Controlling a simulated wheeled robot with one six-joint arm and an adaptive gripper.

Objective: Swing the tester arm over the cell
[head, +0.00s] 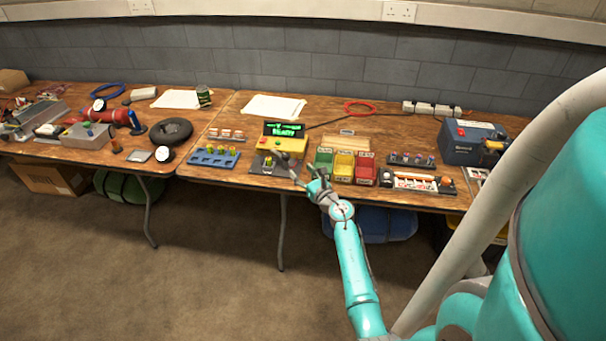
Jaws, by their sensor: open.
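The tester is a yellow box (290,147) on the table with a dark display (284,130) that reads READY in green. In front of it is a dark base (262,169) holding a small yellow-topped cell (268,160). A thin grey bar, which looks like the tester arm (289,168), lies just right of the cell. I cannot tell exactly where it pivots. My gripper (315,172) is open and empty, just right of this bar. It looks small here, and whether it touches the bar cannot be told.
A blue rack (214,158) with several yellow-topped cells stands left of the tester. Green (324,160), yellow (344,166) and red (365,168) bins stand close right of my gripper. A blue case (470,143) is farther right. Bare wood shows at the table's front edge.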

